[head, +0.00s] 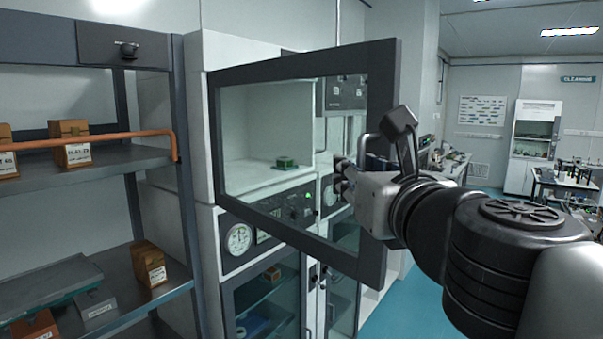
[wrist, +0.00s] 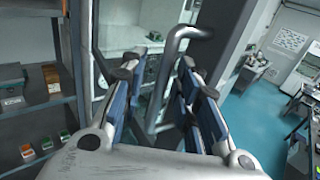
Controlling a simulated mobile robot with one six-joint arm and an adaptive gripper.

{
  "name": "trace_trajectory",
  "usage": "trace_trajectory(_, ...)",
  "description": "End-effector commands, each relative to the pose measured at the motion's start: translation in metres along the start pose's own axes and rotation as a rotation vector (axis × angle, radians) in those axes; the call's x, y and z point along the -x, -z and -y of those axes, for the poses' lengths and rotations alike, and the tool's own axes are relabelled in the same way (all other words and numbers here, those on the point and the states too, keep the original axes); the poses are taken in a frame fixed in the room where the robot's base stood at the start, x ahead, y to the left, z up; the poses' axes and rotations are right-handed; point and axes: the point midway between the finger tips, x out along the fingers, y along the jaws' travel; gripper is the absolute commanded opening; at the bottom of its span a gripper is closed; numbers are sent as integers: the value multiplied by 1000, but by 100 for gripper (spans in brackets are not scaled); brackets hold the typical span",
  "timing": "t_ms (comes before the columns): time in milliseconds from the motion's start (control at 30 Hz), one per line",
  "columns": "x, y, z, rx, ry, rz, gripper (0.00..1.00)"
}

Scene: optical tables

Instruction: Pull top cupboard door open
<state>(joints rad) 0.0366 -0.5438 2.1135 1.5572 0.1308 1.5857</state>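The top cupboard door (head: 379,130), a dark frame around a clear pane, stands swung well out from its cupboard (head: 240,130), hinged on the left. Its inside space shows through the pane. My gripper (head: 345,180) is at the door's free right edge. In the wrist view the grey bar handle (wrist: 186,35) runs down between the blue-padded fingers of my gripper (wrist: 168,85). The handle's lower part is partly hidden by the fingers.
A shelf rack with an orange rail (head: 100,138) and several boxes stands at the left, near the door's hinge side. A green item (head: 287,163) sits inside the cupboard. Lower glass doors (head: 262,300) are shut. Blue floor (head: 385,310) is clear at the right.

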Motion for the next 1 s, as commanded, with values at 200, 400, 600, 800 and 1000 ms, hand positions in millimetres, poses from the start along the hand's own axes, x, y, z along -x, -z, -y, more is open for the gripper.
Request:
trace_trajectory(200,2,-1,0,1,-1,2,29)
trace_trajectory(400,18,-2,0,2,-1,6,29)
trace_trajectory(600,52,-3,0,4,1,8,29)
trace_trajectory(800,96,-1,1,3,6,5,29)
trace_trajectory(1000,114,0,1,-1,4,1,29)
